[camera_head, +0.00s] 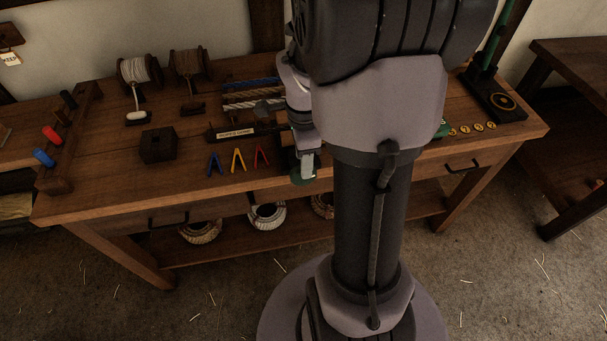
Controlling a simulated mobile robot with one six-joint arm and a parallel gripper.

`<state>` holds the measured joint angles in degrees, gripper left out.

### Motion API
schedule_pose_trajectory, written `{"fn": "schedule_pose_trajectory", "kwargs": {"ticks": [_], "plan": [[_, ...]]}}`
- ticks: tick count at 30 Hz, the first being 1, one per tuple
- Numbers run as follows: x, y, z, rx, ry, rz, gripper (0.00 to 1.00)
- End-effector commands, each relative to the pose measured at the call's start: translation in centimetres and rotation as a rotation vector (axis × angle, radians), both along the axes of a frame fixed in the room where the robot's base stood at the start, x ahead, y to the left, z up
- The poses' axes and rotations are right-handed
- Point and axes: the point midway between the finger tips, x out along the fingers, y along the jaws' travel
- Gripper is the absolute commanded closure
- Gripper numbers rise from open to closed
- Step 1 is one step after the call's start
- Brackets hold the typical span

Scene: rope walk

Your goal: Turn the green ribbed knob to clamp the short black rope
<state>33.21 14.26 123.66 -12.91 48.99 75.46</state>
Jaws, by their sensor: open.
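My gripper (303,166) points down at the front edge of the wooden workbench, left of my arm's thick column. It is open as far as its small outline shows. A small dark green piece (298,181) shows just below the fingers; it may be the green ribbed knob, but its ribs are too small to make out. I cannot tell whether the fingers touch it or stand around it. Another bit of green (443,128) peeks out right of my arm. I cannot make out the short black rope; my arm hides the middle of the bench.
The workbench (110,165) carries blue, yellow (238,160) and red clips, a dark block (158,145), two spools (139,70), a rack of rope samples (250,97) and yellow discs (465,129). Rope coils (267,215) lie on the lower shelf. The front left top is clear.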

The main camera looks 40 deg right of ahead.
Motion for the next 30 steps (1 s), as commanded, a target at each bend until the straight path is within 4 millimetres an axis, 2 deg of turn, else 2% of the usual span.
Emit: {"fn": "schedule_pose_trajectory", "kwargs": {"ticks": [1, 6, 15, 17, 22, 30], "plan": [[0.0, 0.0, -1.5, 0.001, 0.002, 0.0, 0.56], [0.0, 0.0, -3.5, 0.001, -0.001, -0.001, 0.56], [0.0, 0.0, -3.7, 0.0, -0.001, -0.001, 0.56], [0.0, 0.0, -3.7, 0.0, -0.001, -0.001, 0.66], [0.0, 0.0, -3.7, 0.001, -0.001, -0.001, 1.0], [0.0, -0.1, -3.7, 0.009, -0.005, -0.002, 1.0]]}}
